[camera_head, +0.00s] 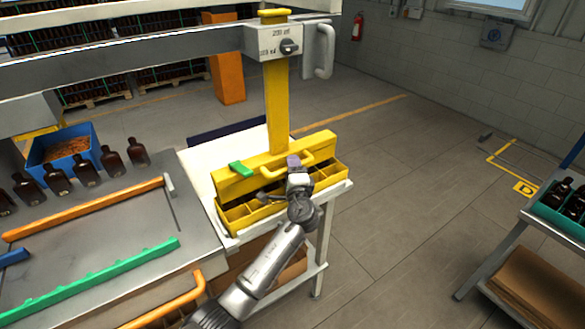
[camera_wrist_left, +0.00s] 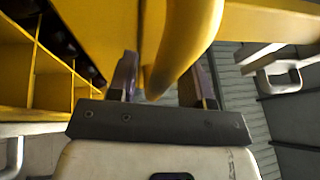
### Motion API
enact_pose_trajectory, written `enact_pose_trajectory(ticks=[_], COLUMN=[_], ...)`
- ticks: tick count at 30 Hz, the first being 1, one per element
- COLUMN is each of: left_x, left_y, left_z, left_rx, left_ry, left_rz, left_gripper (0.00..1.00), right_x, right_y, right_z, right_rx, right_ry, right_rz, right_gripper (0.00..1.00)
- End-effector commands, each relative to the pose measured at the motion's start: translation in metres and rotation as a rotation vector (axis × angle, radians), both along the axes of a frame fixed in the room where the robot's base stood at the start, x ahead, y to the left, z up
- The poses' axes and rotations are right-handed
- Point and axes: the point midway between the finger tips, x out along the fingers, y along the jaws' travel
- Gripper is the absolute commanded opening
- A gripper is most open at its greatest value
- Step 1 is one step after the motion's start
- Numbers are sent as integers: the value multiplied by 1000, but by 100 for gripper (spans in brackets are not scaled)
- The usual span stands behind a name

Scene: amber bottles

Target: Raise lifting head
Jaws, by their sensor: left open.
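The yellow lifting head (camera_head: 243,178) is a long block under a yellow vertical mast (camera_head: 277,105). It sits on or just over a yellow divided crate (camera_head: 238,218) and has a yellow loop handle (camera_head: 307,158) on its front. My left gripper (camera_head: 294,164) is at that handle. In the left wrist view, the open jaws (camera_wrist_left: 162,78) stand on either side of the handle (camera_wrist_left: 183,45), with a gap visible by the right finger. I cannot tell whether the left finger touches it. My right gripper is not in view.
The crate stands on a white table (camera_head: 335,190). To the left, several amber bottles (camera_head: 112,160) stand on a grey surface with orange (camera_head: 85,208) and green (camera_head: 95,280) rails. A grey beam (camera_head: 140,55) crosses above. A cart with bottles (camera_head: 545,225) stands right, with clear floor between.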

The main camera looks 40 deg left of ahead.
Motion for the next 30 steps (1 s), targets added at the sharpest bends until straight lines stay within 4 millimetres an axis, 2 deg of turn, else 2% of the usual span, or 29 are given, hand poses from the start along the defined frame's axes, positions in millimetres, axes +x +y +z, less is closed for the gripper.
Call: enact_pose_trajectory(ticks=[2,16,25,28,30], left_x=[0,0,0,0,0], left_y=[0,0,0,-1,-1], left_z=[0,0,1,10,23], left_rx=[0,0,0,0,0], left_ry=[0,0,0,-1,-3], left_rz=[0,0,0,0,0], left_gripper=[44,0,0,0,0], right_x=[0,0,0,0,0], right_y=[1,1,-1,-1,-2], right_z=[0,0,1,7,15], right_rx=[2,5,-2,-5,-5], right_ry=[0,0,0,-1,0], right_rz=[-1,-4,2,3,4], right_gripper=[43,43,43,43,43])
